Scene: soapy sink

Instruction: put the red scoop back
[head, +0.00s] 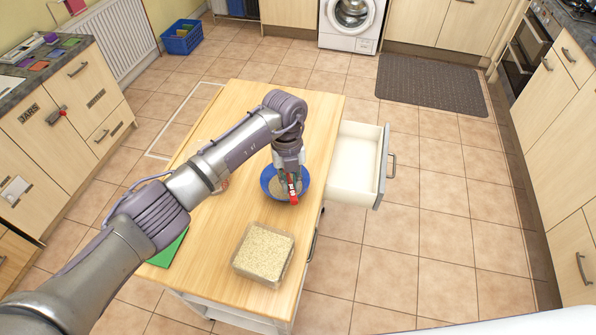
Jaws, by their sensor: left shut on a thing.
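My left gripper (291,180) points down over the blue bowl (269,178) on the wooden worktop. It is shut on the red scoop (293,195), of which a narrow red part shows between the fingers. The bowl holds something beige. The scoop's lower end is over or in the bowl; I cannot tell if it touches. A clear square container (263,253) full of pale grains stands in front of the bowl. My right gripper is not in view.
An open, empty-looking white drawer (352,165) sticks out from the right side of the wooden worktop (215,245). A green sheet (170,250) lies partly under my left arm. The worktop's back left is clear. Tiled floor is free to the right.

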